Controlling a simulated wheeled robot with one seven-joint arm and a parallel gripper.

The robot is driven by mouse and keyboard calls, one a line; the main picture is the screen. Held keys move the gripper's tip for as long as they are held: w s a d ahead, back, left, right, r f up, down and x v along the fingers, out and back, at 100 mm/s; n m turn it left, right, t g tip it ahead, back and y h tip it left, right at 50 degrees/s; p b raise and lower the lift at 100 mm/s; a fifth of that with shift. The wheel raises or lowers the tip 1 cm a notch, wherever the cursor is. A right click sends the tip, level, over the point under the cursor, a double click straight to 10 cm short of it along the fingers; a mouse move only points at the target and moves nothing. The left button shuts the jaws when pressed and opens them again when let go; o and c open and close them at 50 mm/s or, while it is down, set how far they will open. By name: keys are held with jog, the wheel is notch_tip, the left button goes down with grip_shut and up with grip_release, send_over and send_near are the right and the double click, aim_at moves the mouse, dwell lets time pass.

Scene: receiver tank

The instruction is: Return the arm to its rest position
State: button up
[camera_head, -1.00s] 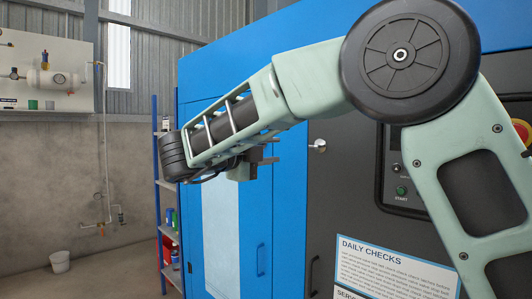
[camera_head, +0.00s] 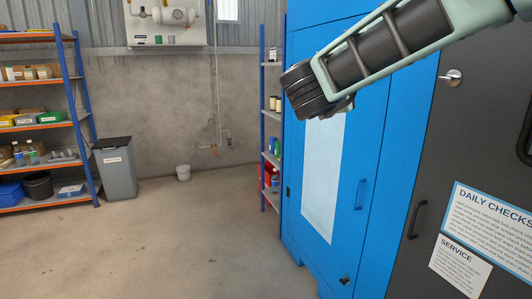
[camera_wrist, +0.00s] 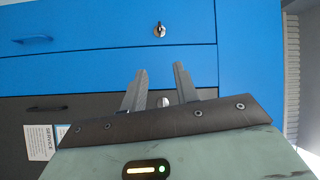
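My arm (camera_head: 395,40) reaches in from the upper right in the head view, in front of the blue cabinet (camera_head: 372,150). Its wrist end, a dark ribbed joint, is near the top middle. The gripper fingers are hidden there. In the wrist view my gripper (camera_wrist: 160,82) shows two grey fingers standing apart with nothing between them. The blue and dark cabinet front lies beyond the fingers, apart from them.
The dark panel (camera_head: 440,200) carries a daily checks sign (camera_head: 490,225) and a handle. A blue-post shelf (camera_head: 271,120) stands beside the cabinet. The left floor is clear.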

jog(key=s+a+f+n+t+y, duration=0.15)
jog(key=a+f+n+y, duration=0.25)
jog(key=a+n+y, duration=0.45)
jog(key=s+a+f+n+g+y, duration=0.4)
jog(key=s+a+f+n, duration=0.1)
jog(key=s+f+n, duration=0.2)
jog(key=s+a+f+n+g+y, duration=0.4)
jog(key=s+f+n+y, duration=0.15)
jog(key=s+f, duration=0.2)
jog(key=s+d+f+n+g+h, duration=0.35)
jog(key=s+d+f+n, duration=0.2)
jog(key=s, duration=0.55)
jog(key=s+d+f+n+g+h, duration=0.35)
jog(key=s+d+f+g, duration=0.2)
jog(key=s, duration=0.45)
notch_tip(320, 180, up, 13)
jog(key=d+p, duration=0.1)
jog(key=p, duration=1.1)
jog(key=shift+s+d+f+p, duration=0.2)
jog(key=shift+s+p, duration=0.2)
jog(key=shift+f+t, duration=0.1)
jog(key=shift+t, duration=0.15)
